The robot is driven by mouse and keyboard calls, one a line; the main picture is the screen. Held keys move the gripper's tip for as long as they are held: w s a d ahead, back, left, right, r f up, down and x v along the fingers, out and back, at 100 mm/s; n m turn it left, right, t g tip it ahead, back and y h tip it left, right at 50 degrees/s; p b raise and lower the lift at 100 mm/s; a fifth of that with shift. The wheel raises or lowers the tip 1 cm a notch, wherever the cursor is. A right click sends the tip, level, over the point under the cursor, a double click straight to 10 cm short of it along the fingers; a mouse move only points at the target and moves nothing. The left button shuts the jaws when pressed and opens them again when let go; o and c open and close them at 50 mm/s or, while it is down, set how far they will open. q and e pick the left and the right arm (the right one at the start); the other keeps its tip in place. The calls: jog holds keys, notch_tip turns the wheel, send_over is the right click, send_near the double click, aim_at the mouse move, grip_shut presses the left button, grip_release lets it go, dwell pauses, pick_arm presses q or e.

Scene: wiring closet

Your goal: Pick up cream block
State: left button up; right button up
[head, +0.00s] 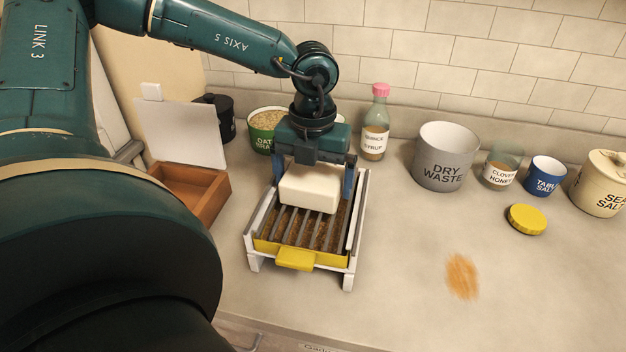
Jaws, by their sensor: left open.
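The cream block (310,188) is a pale, rounded rectangular piece at the back of a white-framed rack (352,240) with dark bars and a yellow front tray. My left gripper (313,180) points down over the block, one blue finger on its left side and one on its right. The fingers are open, and I cannot tell whether either touches the block. The block's underside and its contact with the bars are hard to make out. My right gripper is not in view.
A wooden box (196,190) with a raised white lid stands left of the rack. Behind are an oat tub (264,128) and a syrup bottle (375,130). A dry waste bin (443,157), several jars and a yellow lid (527,219) are right. The front right counter is clear except for an orange-brown stain (462,277).

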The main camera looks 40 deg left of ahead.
pick_arm(q)
jog(key=shift+c, duration=0.3)
jog(key=c, duration=0.8)
jog(key=shift+c, duration=0.2)
